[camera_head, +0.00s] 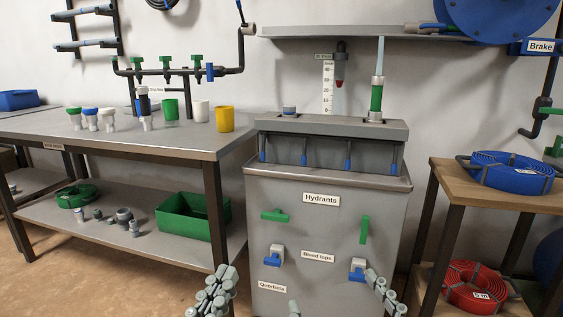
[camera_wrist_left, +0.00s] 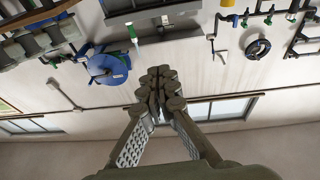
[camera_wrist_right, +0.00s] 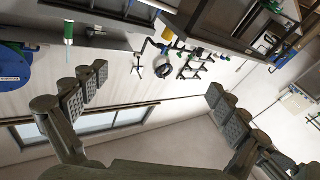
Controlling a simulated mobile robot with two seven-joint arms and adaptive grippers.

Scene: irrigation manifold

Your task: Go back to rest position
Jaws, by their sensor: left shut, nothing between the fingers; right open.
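My left gripper (camera_head: 214,290) is low in the head view, in front of the workbench and the left edge of the grey cabinet. In the left wrist view its fingers (camera_wrist_left: 160,92) are closed together with nothing between them. My right gripper (camera_head: 337,294) is at the bottom of the head view, its two fingers apart in front of the lower cabinet. In the right wrist view its fingers (camera_wrist_right: 157,84) are spread wide and empty. Both wrist views look out across the wall, with the room appearing tilted or upside down.
The grey cabinet (camera_head: 325,222) carries green and blue taps. The workbench (camera_head: 190,138) at left holds cups and fittings, with a green crate (camera_head: 192,216) on its lower shelf. A wooden shelf (camera_head: 452,175) at right holds a blue hose coil (camera_head: 510,172) and a red one (camera_head: 474,286).

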